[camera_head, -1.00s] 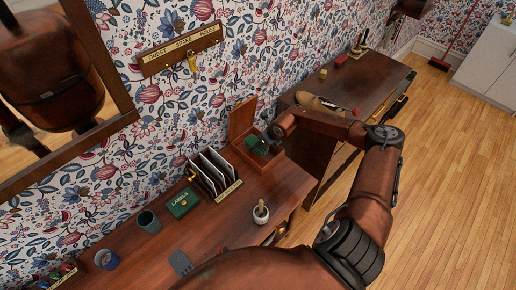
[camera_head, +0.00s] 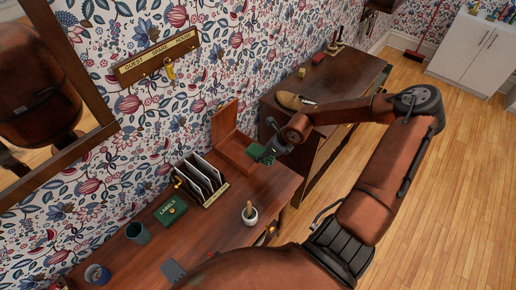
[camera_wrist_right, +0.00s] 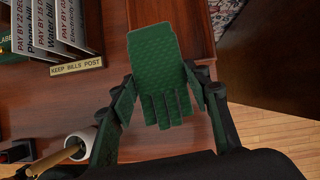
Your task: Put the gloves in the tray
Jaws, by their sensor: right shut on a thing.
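A green knitted glove (camera_wrist_right: 155,65) hangs in my right gripper (camera_wrist_right: 162,82), fingers towards the camera in the right wrist view. The gripper is shut on it, with one finger on each side. In the head view the green glove (camera_head: 258,153) and the right gripper (camera_head: 272,150) are at the front right edge of an open wooden box (camera_head: 233,153) with a raised lid. I cannot tell whether it is one glove or a pair. No thing is clearly recognisable as a tray. My left gripper is not in view.
Left of the box stand a letter rack (camera_head: 202,180), a green labels box (camera_head: 171,211) and a teal cup (camera_head: 138,233). A white pot (camera_head: 249,214) stands nearer on the same table. A second desk (camera_head: 345,78) at the right carries a tan object (camera_head: 290,101).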

